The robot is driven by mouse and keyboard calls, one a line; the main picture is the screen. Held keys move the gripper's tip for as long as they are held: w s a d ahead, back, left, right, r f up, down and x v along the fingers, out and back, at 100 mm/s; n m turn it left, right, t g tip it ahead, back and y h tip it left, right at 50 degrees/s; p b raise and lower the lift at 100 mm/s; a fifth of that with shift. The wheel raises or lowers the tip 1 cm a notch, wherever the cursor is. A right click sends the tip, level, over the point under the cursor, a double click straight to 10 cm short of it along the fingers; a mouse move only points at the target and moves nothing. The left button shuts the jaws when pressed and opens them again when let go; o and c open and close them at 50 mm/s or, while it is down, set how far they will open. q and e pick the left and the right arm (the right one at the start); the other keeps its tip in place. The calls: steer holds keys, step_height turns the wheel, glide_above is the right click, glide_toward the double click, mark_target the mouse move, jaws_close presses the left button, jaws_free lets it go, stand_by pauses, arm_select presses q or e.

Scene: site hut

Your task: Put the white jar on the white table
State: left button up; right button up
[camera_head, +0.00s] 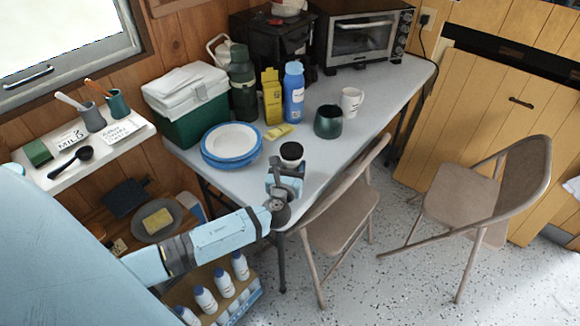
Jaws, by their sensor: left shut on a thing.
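I cannot tell whether the jar's base touches the tabletop. My right gripper is not in view.
Blue-rimmed plates (231,143), a dark green cup (328,121), a white mug (351,101), a blue bottle (293,92) and a green-and-white cooler (188,100) stand on the table. A folding chair (340,215) is close at its front edge. Tabletop right of the jar is clear.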

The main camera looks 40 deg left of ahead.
arm_select(q)
steer(key=shift+f, duration=0.1)
steer(key=o, duration=1.1)
steer(key=v, duration=1.2)
steer(key=shift+d+p, duration=0.1)
steer(key=shift+p, duration=0.2)
